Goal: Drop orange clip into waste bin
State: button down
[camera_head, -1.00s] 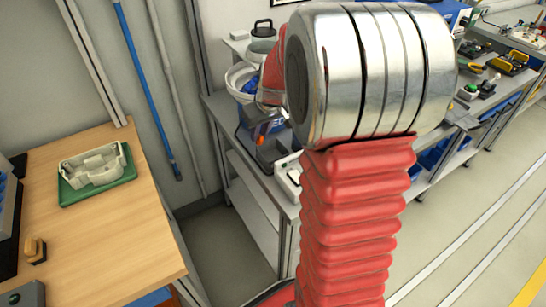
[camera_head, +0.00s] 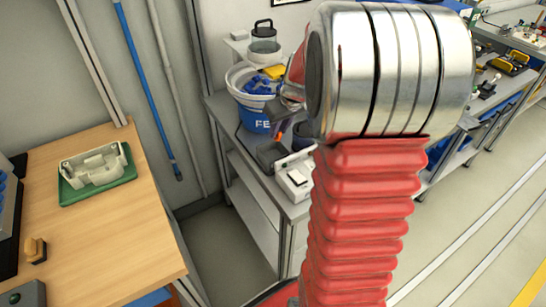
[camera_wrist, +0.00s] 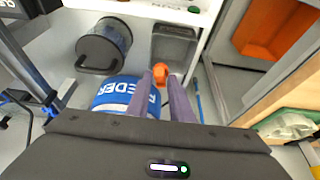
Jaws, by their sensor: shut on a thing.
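My gripper (camera_wrist: 166,88) is shut on the orange clip (camera_wrist: 160,73), which sits between its two fingertips. In the head view the orange clip (camera_head: 277,137) is a small spot below the bucket's right side; my arm covers much of my gripper. A dark grey open-topped bin (camera_wrist: 173,48) lies just beyond the clip in the wrist view, and it looks empty. In the head view this grey bin (camera_head: 267,154) stands on the bench, partly hidden. The clip appears above the surface, apart from the bin. No label shows which container is the waste bin.
A blue and white bucket (camera_head: 254,118) holding blue pieces stands close by; the fingers overlap its edge in the wrist view. A clear lidded jar (camera_head: 264,42) with a handle is behind it. A white box (camera_head: 294,182) sits at the bench front. A wooden table (camera_head: 95,230) is left.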

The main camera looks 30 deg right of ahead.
aim_at(279, 138)
jog(key=shift+f, duration=2.3)
jog(key=c, duration=1.5)
grip_release()
jog(key=v, duration=1.3)
jog(key=shift+s+r, duration=0.2)
jog(key=shift+r, duration=0.1)
